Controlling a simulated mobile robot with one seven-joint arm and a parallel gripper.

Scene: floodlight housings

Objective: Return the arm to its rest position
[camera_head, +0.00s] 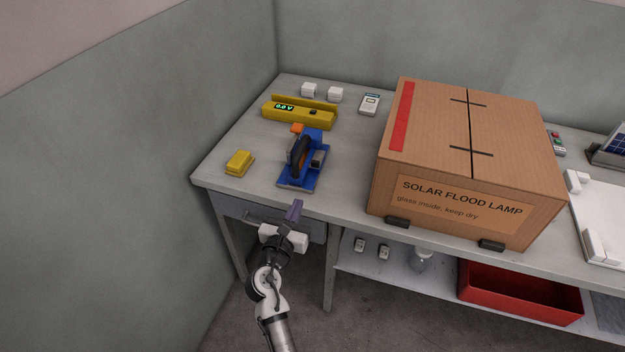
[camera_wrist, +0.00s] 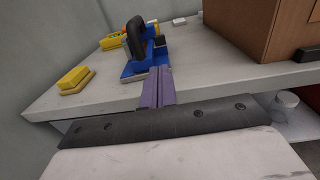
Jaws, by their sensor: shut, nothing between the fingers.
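My gripper (camera_head: 294,211) is at the front edge of the workbench (camera_head: 230,195), near its left end, in front of the drawer. Its purple fingers are together with nothing between them. In the wrist view the shut fingers (camera_wrist: 157,88) point toward a blue device with a black handle (camera_wrist: 135,68). In the head view that blue device (camera_head: 312,172) stands on the bench beyond the fingertips, apart from them as far as I can tell. My arm reaches up from the bottom of the head view.
A large cardboard box (camera_head: 470,125) fills the bench middle. A yellow block (camera_head: 239,163) and a yellow meter (camera_head: 300,112) sit at left. A red bin (camera_head: 520,293) is on the lower shelf. Walls stand left and behind. Floor (camera_head: 230,325) shows left of my arm.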

